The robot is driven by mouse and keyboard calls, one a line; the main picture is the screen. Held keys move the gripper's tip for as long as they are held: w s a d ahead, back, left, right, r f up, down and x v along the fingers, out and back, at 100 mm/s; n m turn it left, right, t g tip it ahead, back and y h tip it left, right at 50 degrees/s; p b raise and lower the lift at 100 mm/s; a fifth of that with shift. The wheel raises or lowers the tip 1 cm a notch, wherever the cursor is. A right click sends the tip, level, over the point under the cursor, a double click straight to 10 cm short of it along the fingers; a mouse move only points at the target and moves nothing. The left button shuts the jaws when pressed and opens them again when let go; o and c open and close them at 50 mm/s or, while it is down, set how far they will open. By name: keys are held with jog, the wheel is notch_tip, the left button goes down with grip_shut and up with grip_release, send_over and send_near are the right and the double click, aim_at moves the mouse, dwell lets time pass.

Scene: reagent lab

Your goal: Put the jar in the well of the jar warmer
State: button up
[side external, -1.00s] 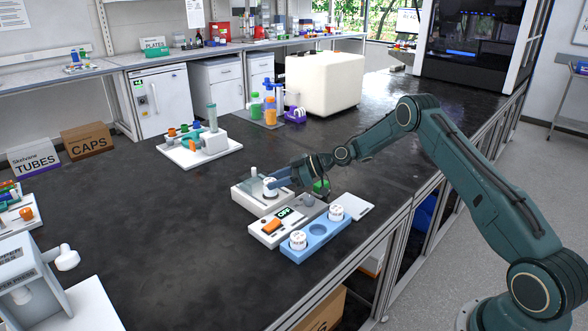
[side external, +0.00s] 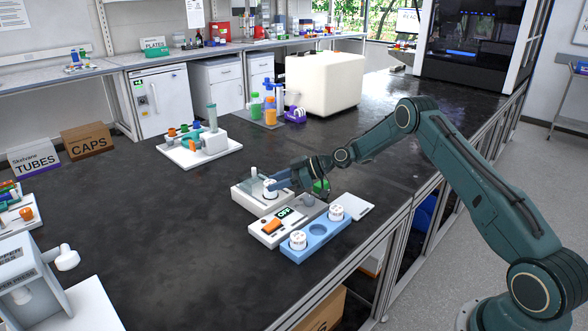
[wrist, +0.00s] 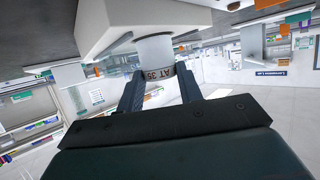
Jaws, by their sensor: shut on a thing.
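The jar (side external: 269,185), white and round, is between my gripper's fingers over the white block of the jar warmer (side external: 247,202). The jar's far end meets the white block (wrist: 105,22) in the wrist view. The well is hidden, so I cannot tell how deep the jar sits.
A white unit with an "OFF" display and orange switch (side external: 271,226) stands in front. Beside it, a blue rack (side external: 317,243) holds two white-topped jars, with an empty hole between them.

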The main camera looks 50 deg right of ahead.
jog(key=shift+f, duration=1.05)
dwell(1.0)
jog(key=o, duration=1.4)
jog(key=shift+r, duration=0.1)
notch_tip(320, 180, up, 7)
dwell(0.8)
dwell(0.3)
